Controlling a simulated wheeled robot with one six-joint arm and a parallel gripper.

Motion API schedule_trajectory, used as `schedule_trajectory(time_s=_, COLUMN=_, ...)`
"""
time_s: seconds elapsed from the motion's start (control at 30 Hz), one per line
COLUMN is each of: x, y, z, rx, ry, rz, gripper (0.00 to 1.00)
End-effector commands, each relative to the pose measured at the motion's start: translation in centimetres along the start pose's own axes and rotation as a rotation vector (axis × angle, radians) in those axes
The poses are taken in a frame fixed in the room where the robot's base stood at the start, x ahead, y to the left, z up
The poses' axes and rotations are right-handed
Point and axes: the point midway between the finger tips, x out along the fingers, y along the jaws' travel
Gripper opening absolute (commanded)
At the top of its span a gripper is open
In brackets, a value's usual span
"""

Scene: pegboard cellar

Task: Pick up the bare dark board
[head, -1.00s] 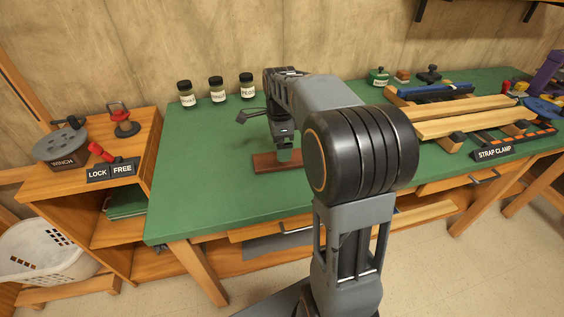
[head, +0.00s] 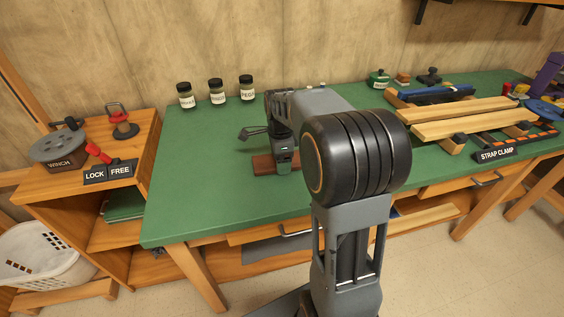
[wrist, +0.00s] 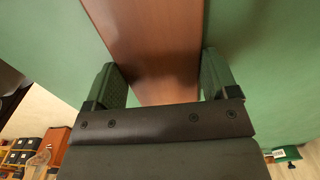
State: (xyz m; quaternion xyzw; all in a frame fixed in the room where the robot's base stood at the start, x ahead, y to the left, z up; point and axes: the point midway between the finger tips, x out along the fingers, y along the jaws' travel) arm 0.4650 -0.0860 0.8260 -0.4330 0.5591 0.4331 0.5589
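The bare dark board (head: 262,164) is a plain reddish-brown plank lying on the green bench top. In the wrist view the board (wrist: 155,45) runs from the top edge down between the two fingers. My gripper (head: 283,168) points down at the board's right part in the head view. In the wrist view my gripper (wrist: 163,80) is open, with one green-padded finger at each long side of the board. Both fingers are close to its edges; I cannot tell whether they touch.
Three labelled jars (head: 216,91) stand along the back of the green bench (head: 195,200). A strap clamp station (head: 497,153) with pale planks (head: 470,121) is at the right. A shelf unit at the left carries a winch (head: 60,147) and a lock/free sign (head: 110,172).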

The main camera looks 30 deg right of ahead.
Motion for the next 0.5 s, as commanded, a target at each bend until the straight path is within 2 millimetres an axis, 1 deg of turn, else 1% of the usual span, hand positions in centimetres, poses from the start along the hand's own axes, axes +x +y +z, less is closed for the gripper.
schedule_trajectory(time_s=0.03, x=-0.02, y=0.00, z=0.00, rx=0.000, ry=0.000, rz=0.000, gripper=0.75)
schedule_trajectory(time_s=0.27, x=-0.02, y=0.00, z=0.00, rx=0.000, ry=0.000, rz=0.000, gripper=0.53)
schedule_trajectory(time_s=0.3, x=-0.05, y=-0.01, z=0.00, rx=0.000, ry=0.000, rz=-0.001, gripper=0.52)
schedule_trajectory(time_s=0.5, x=-0.09, y=-0.01, z=0.00, rx=0.000, ry=0.000, rz=-0.001, gripper=0.51)
